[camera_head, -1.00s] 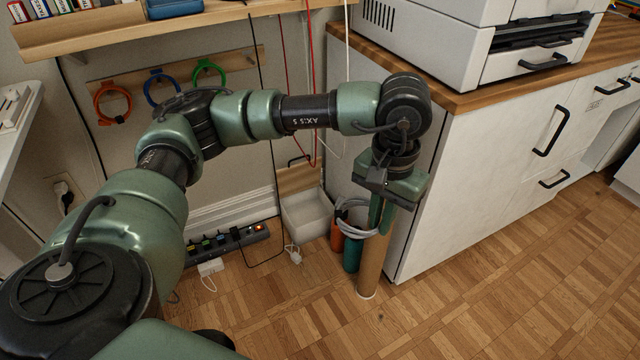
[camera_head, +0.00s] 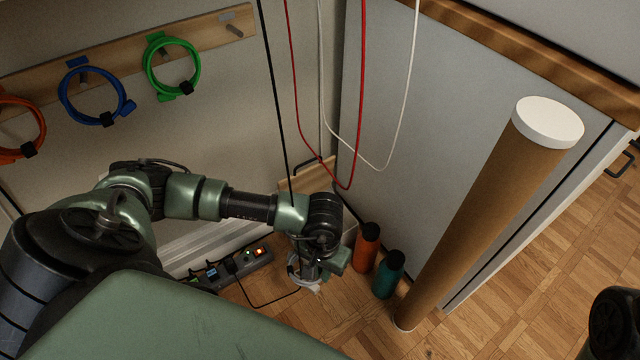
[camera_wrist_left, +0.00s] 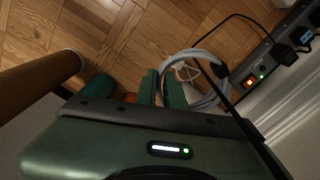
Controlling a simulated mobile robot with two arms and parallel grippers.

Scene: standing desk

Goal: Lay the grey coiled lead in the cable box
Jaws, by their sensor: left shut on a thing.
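The grey coiled lead (camera_wrist_left: 211,105) is a loose ring held between the green fingers of my left gripper (camera_wrist_left: 163,88) in the left wrist view. In the head view the left gripper (camera_head: 315,272) points down, and part of the coil (camera_head: 292,267) shows at its left side. The cable box (camera_head: 349,236) stands against the wall behind my left arm. Only a sliver of its pale side shows; its inside is hidden. A wooden panel with a black handle (camera_head: 310,177) stands upright behind it.
An orange bottle (camera_head: 366,250), a green bottle (camera_head: 388,276) and a tall cardboard tube (camera_head: 475,215) stand just right of my gripper. A power strip (camera_head: 238,266) lies to its left. Red and white cables (camera_head: 360,100) hang above. Open floor lies in front.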

